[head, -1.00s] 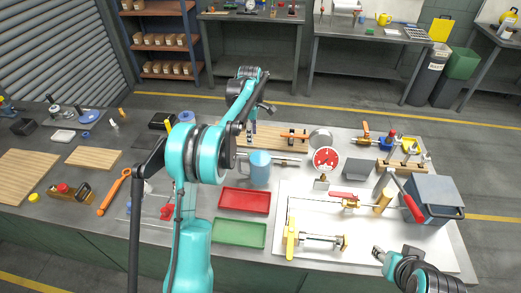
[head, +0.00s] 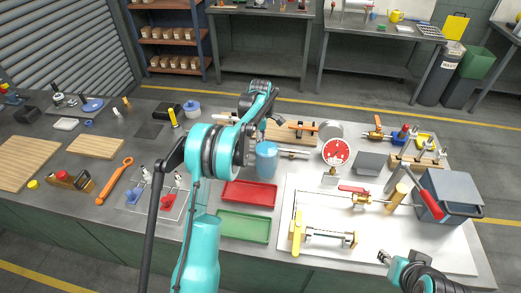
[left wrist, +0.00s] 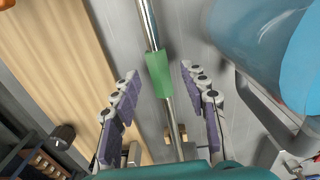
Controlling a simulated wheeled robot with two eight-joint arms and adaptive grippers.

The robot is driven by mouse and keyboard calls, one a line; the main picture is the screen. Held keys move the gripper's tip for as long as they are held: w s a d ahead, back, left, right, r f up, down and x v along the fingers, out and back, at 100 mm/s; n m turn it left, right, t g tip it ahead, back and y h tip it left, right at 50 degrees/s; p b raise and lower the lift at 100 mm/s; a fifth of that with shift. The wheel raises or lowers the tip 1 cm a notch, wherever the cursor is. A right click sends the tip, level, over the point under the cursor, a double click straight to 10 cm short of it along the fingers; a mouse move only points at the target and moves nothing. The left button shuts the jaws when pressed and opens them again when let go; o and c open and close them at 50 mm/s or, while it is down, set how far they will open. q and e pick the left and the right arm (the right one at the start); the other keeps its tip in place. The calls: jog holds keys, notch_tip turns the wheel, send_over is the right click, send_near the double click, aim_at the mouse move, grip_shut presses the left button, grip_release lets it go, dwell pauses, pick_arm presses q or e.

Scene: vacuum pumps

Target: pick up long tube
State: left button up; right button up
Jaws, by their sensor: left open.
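The long tube (head: 294,153) is a thin shiny metal rod lying on the bench, just right of the blue mug (head: 266,160) in the head view. In the left wrist view the tube (left wrist: 148,22) carries a green band (left wrist: 158,73) and runs lengthwise between the fingers. My left gripper (left wrist: 159,72) is open, its purple-padded fingers on either side of the tube with gaps on both sides. In the head view my left arm hides the gripper's fingers and part of the tube. My right gripper (head: 384,257) is near the front edge, away from the tube; its jaws are too small to judge.
The blue mug (left wrist: 285,50) stands close to the right finger in the left wrist view. A wooden board (left wrist: 55,60) lies to the left.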

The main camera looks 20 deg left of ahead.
pick_arm(q)
jog(key=shift+f, duration=0.3)
jog(key=shift+r, duration=0.1)
grip_shut()
